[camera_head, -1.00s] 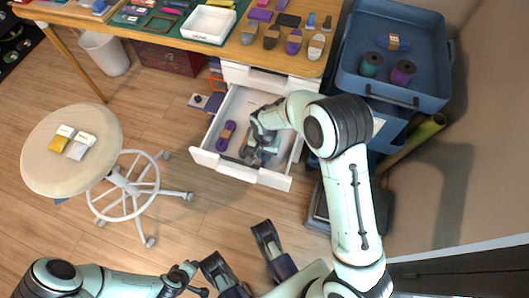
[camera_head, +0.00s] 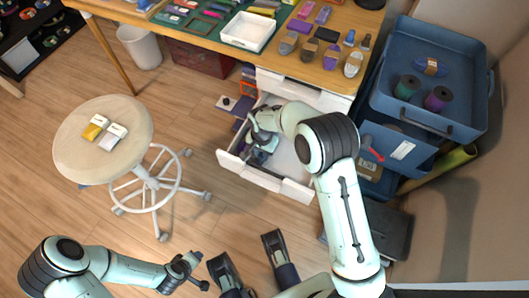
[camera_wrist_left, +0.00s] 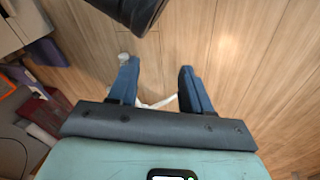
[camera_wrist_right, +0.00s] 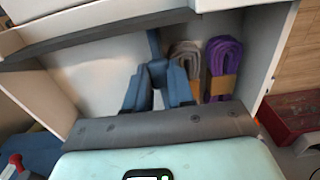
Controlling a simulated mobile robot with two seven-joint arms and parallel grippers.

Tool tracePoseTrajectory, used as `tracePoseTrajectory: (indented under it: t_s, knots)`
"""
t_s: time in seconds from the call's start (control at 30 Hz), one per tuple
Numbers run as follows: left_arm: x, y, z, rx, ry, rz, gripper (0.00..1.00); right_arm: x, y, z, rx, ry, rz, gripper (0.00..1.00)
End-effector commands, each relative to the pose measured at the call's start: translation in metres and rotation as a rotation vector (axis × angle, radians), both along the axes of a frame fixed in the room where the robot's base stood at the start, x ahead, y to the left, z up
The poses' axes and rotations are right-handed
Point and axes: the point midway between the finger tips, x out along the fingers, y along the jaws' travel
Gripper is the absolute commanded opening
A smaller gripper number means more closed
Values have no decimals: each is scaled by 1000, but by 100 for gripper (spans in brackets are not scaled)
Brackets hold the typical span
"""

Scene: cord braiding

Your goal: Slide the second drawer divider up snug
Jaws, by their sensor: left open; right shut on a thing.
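The white drawer (camera_head: 292,185) stands open under the workbench. My right gripper (camera_wrist_right: 158,76) reaches down into it, shut on a blue-grey divider (camera_wrist_right: 154,44). The divider stands beside a grey-tan cord bundle (camera_wrist_right: 186,62). A purple cord bundle (camera_wrist_right: 222,60) with a tan band lies beyond that bundle, near the drawer's side wall. Whether another divider stands between the bundles is hard to see. In the head view my right gripper and arm hide most of these contents. My left gripper (camera_head: 194,270) is open and empty over the floor, far from the drawer.
A blue cart (camera_head: 455,125) with spools stands right of the drawer. A round stool (camera_head: 75,160) stands left. The floor between stool and drawer is clear.

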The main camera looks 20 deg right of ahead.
Motion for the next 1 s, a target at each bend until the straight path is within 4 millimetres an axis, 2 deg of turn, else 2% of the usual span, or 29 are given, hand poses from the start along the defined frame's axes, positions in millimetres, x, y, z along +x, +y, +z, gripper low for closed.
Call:
tracePoseTrajectory:
  t_s: [0.07,0.1,0.17,0.2,0.47,0.57,0.73,1.0]
  knots:
    - [0,0,0,0,0,0,49,0,0,0,0,0,1,0]
    - [0,0,0,0,0,0,49,0,0,0,0,0,1,26]
    - [0,0,0,0,0,0,49,0,0,0,-1,1,1,45]
    - [0,0,0,0,0,0,49,0,0,0,-1,1,0,49]
    - [0,0,0,0,0,0,49,0,-1,0,-1,1,0,49]
    - [2,0,3,0,-7,0,49,0,-1,7,-1,-1,0,49]
    - [12,-3,19,0,-45,-4,49,0,0,36,0,-4,0,49]
    - [-17,-18,36,-37,34,-33,49,0,0,98,0,-4,1,49]
